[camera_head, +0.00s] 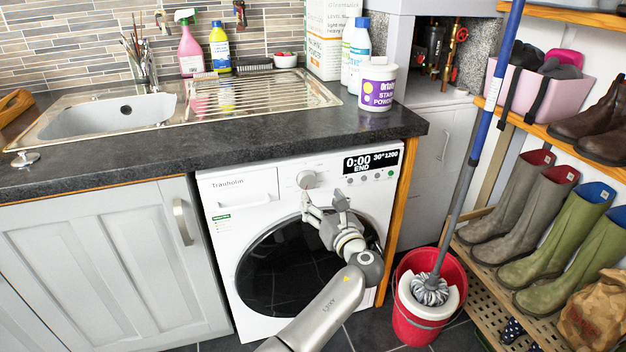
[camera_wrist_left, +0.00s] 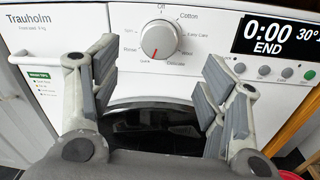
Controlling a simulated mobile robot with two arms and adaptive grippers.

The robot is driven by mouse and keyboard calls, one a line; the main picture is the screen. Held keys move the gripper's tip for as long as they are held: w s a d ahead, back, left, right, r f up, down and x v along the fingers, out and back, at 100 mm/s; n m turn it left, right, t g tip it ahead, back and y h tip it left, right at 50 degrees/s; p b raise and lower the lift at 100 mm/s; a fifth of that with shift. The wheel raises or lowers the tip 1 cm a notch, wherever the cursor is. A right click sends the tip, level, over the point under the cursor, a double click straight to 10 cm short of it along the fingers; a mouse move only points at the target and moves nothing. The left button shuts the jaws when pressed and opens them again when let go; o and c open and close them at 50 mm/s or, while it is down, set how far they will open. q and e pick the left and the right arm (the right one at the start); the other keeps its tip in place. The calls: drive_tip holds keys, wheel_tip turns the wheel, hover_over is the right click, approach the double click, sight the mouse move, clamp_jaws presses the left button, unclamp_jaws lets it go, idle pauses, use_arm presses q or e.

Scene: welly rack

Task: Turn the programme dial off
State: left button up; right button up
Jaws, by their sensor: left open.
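The programme dial (camera_head: 307,179) is a round grey knob on the white panel of the washing machine (camera_head: 238,187). In the left wrist view the dial (camera_wrist_left: 159,39) has "Off" printed above it, and its red mark sits at the bottom, toward "Quick". My left gripper (camera_head: 323,200) is open and empty, just in front of the panel and slightly below the dial. In the left wrist view its fingers (camera_wrist_left: 158,66) stand apart on either side of the dial, without visible contact. My right gripper is not in view.
The display (camera_head: 370,162) reads 0:00 END. A dark worktop (camera_head: 250,137) overhangs the machine. A red bucket (camera_head: 415,325) with a mop stands at the right, beside a rack of boots (camera_head: 510,205). The dark door (camera_head: 280,265) lies below the dial.

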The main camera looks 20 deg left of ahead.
sight(309, 182)
use_arm(q)
drive_tip(key=b+x, duration=0.2)
drive_tip(key=x, duration=0.6)
drive_tip(key=shift+w+a, duration=0.45)
drive_tip(key=shift+w, duration=0.05)
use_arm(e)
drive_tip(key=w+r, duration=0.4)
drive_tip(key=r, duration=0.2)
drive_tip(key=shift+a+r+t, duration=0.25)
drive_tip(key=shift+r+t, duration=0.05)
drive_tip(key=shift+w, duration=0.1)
use_arm(q)
drive_tip(key=c, duration=1)
drive_tip(key=shift+n, duration=0.3)
